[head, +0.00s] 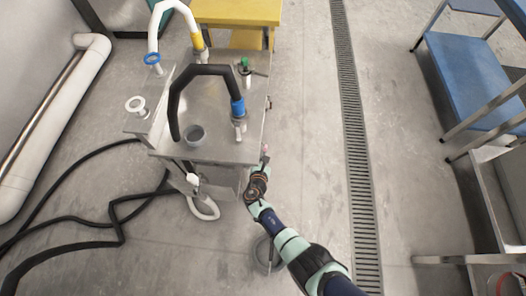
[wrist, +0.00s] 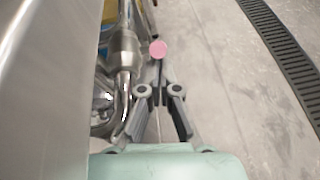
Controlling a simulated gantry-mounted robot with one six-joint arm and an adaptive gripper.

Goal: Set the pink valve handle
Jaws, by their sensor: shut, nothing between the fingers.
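The pink valve handle shows as a round pink knob (wrist: 159,49) in the wrist view, just beyond my fingertips. In the head view it is a tiny pink spot (head: 265,147) at the right side of the steel machine. My gripper (wrist: 160,82) is shut and empty, pointing toward the knob; I cannot tell whether it touches it. In the head view my gripper (head: 262,166) is beside the machine's front right corner, just below the knob. The handle's stem and valve are partly hidden by the fingers.
The steel machine (head: 225,150) with a black hose (head: 205,70) stands left of my gripper. Shiny pipework (wrist: 124,60) runs close left of the fingers in the wrist view. Bare floor and a drain grate (head: 355,150) lie to the right. Black cables (head: 75,250) lie at left.

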